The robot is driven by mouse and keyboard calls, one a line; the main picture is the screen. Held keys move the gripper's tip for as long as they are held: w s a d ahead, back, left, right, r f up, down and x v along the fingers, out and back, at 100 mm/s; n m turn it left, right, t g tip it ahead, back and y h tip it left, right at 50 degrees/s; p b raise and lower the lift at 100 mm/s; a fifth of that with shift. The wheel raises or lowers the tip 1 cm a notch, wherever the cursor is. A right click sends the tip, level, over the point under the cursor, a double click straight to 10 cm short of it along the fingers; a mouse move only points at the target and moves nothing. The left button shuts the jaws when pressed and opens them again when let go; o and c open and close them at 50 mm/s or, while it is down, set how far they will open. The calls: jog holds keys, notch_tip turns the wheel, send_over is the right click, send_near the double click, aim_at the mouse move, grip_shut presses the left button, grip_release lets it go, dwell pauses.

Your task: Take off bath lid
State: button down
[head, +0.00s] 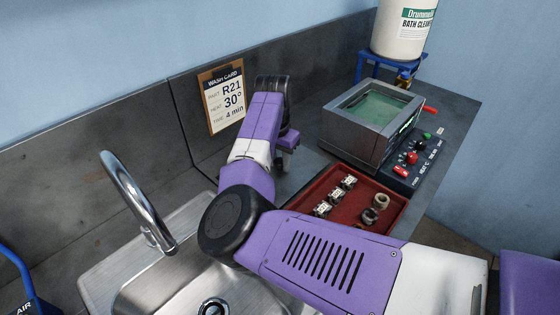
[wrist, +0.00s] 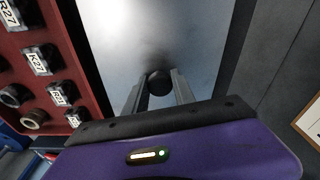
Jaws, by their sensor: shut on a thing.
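The bath (head: 362,135) stands on the bench at the right in the head view. Its top is open and shows green liquid. The bath lid (wrist: 115,40) fills the middle of the wrist view as a bright metal plate with a round black knob (wrist: 160,82). My gripper (wrist: 158,88) is shut on this knob, one finger on each side. In the head view my gripper (head: 285,158) is left of the bath, near the back wall, and my arm hides the lid there. I cannot tell whether the lid touches the bench.
A red tray (head: 353,201) with several labelled metal parts and rings lies in front of the bath. A control box (head: 413,160) stands right of the bath. A wash card (head: 225,97) leans at the back wall. A sink (head: 150,297) is at the front left.

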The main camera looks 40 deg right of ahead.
jog(key=shift+f, duration=0.45)
dwell(0.5)
jog(key=c, duration=1)
grip_release()
jog(key=shift+o, duration=0.6)
jog(key=shift+f, duration=0.1)
jog(key=o, duration=0.4)
jog(key=shift+r+p, duration=3)
jog(key=shift+r, duration=0.6)
